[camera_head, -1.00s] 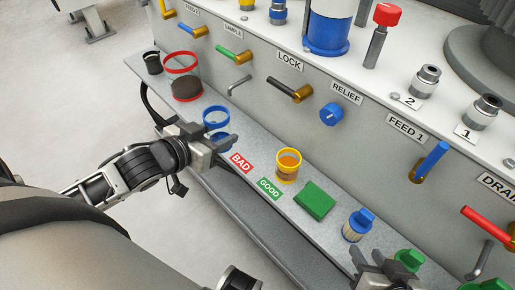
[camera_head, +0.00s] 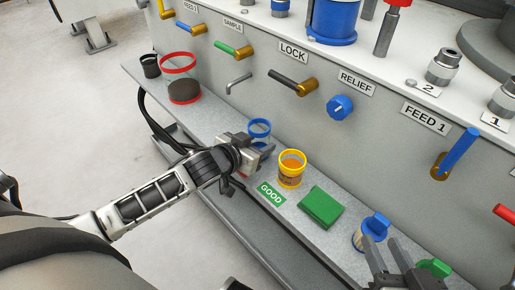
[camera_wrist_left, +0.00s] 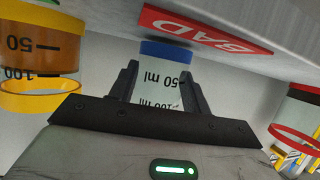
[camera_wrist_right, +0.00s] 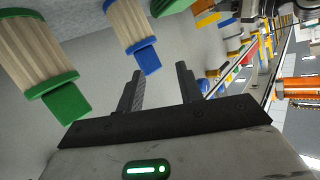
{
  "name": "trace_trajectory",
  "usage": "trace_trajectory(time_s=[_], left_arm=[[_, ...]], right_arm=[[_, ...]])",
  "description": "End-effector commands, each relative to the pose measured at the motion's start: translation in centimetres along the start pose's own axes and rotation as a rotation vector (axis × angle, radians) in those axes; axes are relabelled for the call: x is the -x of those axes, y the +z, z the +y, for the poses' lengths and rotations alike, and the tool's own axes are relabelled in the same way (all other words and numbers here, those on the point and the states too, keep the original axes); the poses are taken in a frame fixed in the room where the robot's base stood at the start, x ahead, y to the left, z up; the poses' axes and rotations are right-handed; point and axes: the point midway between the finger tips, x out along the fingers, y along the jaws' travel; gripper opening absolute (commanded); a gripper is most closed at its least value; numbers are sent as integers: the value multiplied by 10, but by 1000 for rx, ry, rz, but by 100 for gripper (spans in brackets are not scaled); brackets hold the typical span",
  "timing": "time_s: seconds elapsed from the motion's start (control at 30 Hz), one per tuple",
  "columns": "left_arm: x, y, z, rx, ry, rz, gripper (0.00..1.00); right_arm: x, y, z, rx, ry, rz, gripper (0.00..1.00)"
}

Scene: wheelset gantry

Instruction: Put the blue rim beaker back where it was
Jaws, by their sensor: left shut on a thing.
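The blue rim beaker (camera_head: 259,128) is clear, with a blue ring at its top and a blue base. My left gripper (camera_head: 262,152) is shut on it, and it shows upright between the fingers. In the left wrist view the beaker (camera_wrist_left: 158,88) sits between both fingers, its blue base close to the red BAD label (camera_wrist_left: 205,28). I cannot tell whether the base touches the shelf. In the head view my gripper hides the beaker's lower part and most of the BAD label. My right gripper (camera_head: 388,258) is open and empty near a blue-capped brush-like item (camera_head: 371,232).
A yellow-rim beaker (camera_head: 291,168) with orange content stands just right of the held beaker. The GOOD label (camera_head: 270,194), a green block (camera_head: 321,207) and a green-topped item (camera_head: 434,268) follow along the shelf. A red-rim beaker (camera_head: 181,78) stands left; shelf (camera_head: 205,117) between is bare.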

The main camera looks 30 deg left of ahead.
Motion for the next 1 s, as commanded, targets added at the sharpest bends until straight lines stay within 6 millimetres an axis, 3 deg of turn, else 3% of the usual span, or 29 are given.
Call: trace_trajectory(time_s=[0.37,0.4,0.47,0.8,1.0], left_arm=[[-2,6,0,1,0,2,22],[-2,5,0,1,0,2,56],[-2,5,0,0,0,2,70],[0,1,0,-1,0,2,70],[32,1,0,0,0,-2,70]], right_arm=[[0,0,-1,-5,-4,10,36],[0,-1,-1,-5,-5,10,36],[0,-1,-1,-5,-5,10,36],[0,-2,-1,-4,-4,9,36],[3,-5,-1,8,6,-23,36]])
